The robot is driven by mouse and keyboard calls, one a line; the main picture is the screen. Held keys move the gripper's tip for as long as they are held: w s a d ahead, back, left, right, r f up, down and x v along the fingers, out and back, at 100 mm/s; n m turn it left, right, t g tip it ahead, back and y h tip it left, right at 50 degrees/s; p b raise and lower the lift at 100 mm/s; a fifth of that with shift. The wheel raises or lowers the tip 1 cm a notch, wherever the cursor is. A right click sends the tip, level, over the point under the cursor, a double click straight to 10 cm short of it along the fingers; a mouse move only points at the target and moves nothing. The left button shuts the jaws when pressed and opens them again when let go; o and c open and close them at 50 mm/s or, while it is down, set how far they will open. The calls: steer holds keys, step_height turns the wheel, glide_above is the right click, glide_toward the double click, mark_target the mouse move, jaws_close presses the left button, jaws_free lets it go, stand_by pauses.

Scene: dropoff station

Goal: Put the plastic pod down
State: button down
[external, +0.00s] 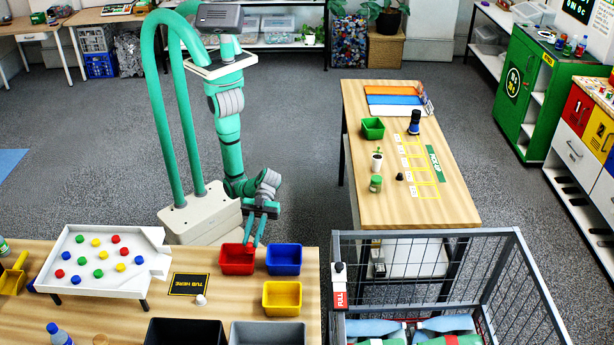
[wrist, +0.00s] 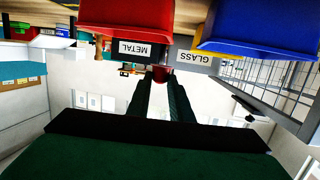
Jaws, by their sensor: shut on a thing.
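My gripper (external: 257,240) hangs at the back edge of the near table, close beside the red bin (external: 237,262). Its two dark fingers show in the wrist view (wrist: 161,82), closed around a small red piece (wrist: 162,72), which looks like the plastic pod. The pod is mostly hidden by the fingers, so its shape is unclear. The red bin also shows in the wrist view (wrist: 125,15), upper left of the fingertips, with the blue bin (wrist: 262,30) at upper right. In the external view the blue bin (external: 284,260) is right of my gripper.
A yellow bin (external: 282,299), a black bin (external: 184,334) and a grey bin (external: 268,335) stand nearer on the table. A white tray (external: 75,237) with coloured pieces is at left. A wire cart (external: 430,240) stands at right. METAL and GLASS labels show in the wrist view.

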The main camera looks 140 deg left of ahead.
steer(key=s+d+r+m+g+h, duration=0.2)
steer(key=s+d+m+g, duration=0.25)
steer(key=s+d, duration=0.4)
steer(key=m+g, duration=0.3)
steer(key=g, duration=0.2)
glide_above(200, 254)
step_height(200, 254, down, 3)
steer(key=shift+n+t+h, duration=0.25)
steer(key=shift+h, duration=0.15)
steer(key=shift+f, duration=4.45)
steer(key=shift+f, duration=0.15)
steer(key=c, duration=1.6)
jaws_free()
